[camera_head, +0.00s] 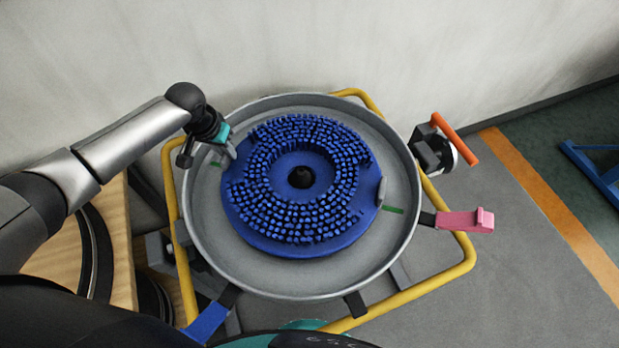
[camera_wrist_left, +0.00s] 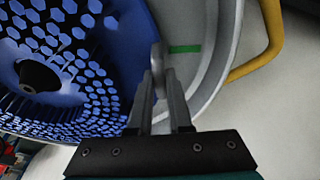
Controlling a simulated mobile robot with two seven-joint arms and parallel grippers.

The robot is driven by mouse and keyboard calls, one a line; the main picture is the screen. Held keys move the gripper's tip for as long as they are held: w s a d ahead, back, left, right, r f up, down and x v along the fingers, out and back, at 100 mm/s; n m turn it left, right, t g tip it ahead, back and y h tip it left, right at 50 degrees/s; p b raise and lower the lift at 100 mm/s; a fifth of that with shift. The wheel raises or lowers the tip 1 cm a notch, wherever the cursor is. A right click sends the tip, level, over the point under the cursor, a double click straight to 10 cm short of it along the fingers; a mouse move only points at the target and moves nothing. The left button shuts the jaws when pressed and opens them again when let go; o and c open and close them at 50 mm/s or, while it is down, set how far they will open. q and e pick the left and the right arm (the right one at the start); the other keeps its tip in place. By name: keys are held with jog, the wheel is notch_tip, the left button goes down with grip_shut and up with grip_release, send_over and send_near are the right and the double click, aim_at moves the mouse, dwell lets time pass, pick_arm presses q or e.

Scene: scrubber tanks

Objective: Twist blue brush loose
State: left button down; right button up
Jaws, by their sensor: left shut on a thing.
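The round blue brush (camera_head: 335,225) lies bristles up in a grey round pan (camera_head: 300,281), with a dark hub in its centre. A grey tab (camera_head: 381,192) stands on its right rim. My left gripper (camera_head: 231,150) is at the brush's upper left rim. In the left wrist view, my left gripper (camera_wrist_left: 160,95) is shut on another upright grey tab (camera_wrist_left: 157,58) at the edge of the blue brush (camera_wrist_left: 112,20). A green mark (camera_wrist_left: 184,49) on the pan lies just beyond that tab. Another green mark (camera_head: 393,210) lies beside the right tab. My right gripper is not in view.
A yellow tube frame (camera_head: 440,282) surrounds the pan. A pink pedal-like part (camera_head: 465,220), a blue one (camera_head: 206,322) and an orange-handled clamp (camera_head: 455,139) stick out around it. A wall (camera_head: 300,45) stands close behind. A wooden surface (camera_head: 55,255) is at the left.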

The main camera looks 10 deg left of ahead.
aim_at(224, 168)
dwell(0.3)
pick_arm(q)
jog(key=shift+w+d+r, duration=0.1)
jog(key=shift+w+r, duration=0.1)
jog(key=shift+s+f+n+p, duration=0.15)
jog(key=shift+s+n+p, duration=0.75)
jog(key=shift+s+p, duration=1.1)
jog(key=shift+w+p, duration=0.35)
jog(key=shift+s+n+y+p, duration=0.3)
jog(key=shift+s+p, duration=0.15)
jog(key=shift+p, duration=0.35)
jog(key=shift+s+d+n+p, duration=0.15)
jog(key=shift+s+n+p, duration=0.45)
jog(key=shift+s+p, duration=0.5)
jog(key=shift+w, duration=0.15)
